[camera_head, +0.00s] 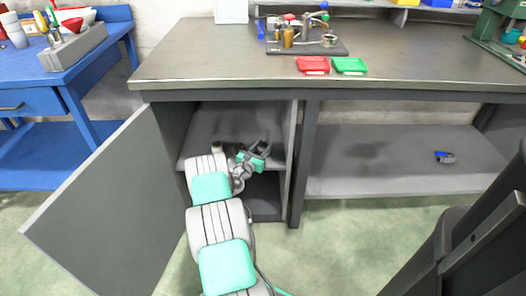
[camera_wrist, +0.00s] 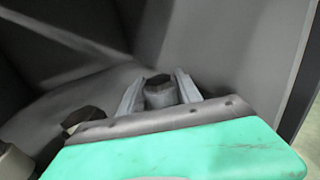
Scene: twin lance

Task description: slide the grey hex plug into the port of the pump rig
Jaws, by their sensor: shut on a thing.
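My gripper (camera_wrist: 157,80) reaches into the open cabinet under the bench. In the wrist view its two fingers are shut on the grey hex plug (camera_wrist: 160,95), a short upright grey cylinder with a dark hexagonal top. My gripper (camera_head: 262,147) also shows in the head view, above the cabinet's shelf; the plug cannot be made out there. What looks like the pump rig (camera_head: 333,50) stands on the bench top, a dark base with brass cylinders, a ring and blue- and red-tipped parts. Its port cannot be clearly told.
A dark-topped piece (camera_wrist: 84,117) and a pale cylinder (camera_wrist: 12,162) stand left of my gripper in the cabinet. The cabinet door (camera_head: 105,205) hangs open at left. Red (camera_head: 313,65) and green (camera_head: 349,66) trays lie before the rig. The bench top (camera_head: 200,60) is clear at left.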

